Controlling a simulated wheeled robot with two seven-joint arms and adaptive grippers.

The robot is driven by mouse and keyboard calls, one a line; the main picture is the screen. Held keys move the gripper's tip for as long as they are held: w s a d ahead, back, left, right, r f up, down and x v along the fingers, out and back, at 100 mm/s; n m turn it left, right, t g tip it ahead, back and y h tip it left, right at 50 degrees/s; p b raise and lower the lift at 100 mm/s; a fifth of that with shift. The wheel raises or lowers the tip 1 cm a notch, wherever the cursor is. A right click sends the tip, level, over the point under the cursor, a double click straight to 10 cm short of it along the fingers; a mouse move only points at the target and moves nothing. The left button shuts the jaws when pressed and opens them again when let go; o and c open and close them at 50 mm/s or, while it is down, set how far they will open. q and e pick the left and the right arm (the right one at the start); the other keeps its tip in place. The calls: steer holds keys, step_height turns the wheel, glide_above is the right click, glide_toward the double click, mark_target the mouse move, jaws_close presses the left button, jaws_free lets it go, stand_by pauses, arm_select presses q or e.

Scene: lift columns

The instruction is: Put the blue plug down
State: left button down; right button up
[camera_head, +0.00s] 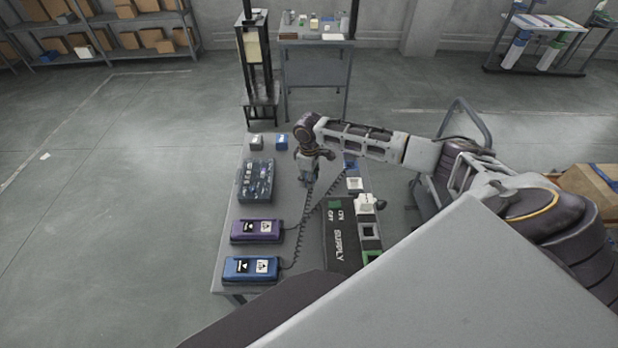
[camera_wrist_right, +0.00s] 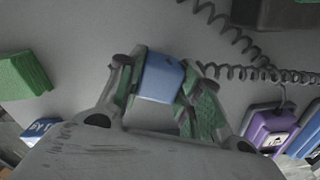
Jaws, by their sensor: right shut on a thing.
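The blue plug (camera_wrist_right: 160,78) is between the fingers of my right gripper (camera_wrist_right: 165,92) in the right wrist view. The gripper is shut on it, over the grey tabletop. In the head view my right gripper (camera_head: 308,175) is above the middle of the table (camera_head: 228,247), left of the black supply panel (camera_head: 341,237); it hides most of the plug there. A coiled cord (camera_head: 303,222) runs from near the gripper toward the devices. Whether the plug touches the tabletop I cannot tell. My left gripper is not in view.
A blue device (camera_head: 250,268) and a purple device (camera_head: 256,230) lie at the table's front left. Behind them is a dark tray of small parts (camera_head: 256,180). Coiled cords cross the middle.

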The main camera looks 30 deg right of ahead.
steer(key=shift+f, duration=0.1)
steer(key=o, duration=1)
steer(key=shift+c, duration=0.2)
step_height(320, 180, up, 12)
steer(key=b, duration=0.1)
stand_by(0.8)
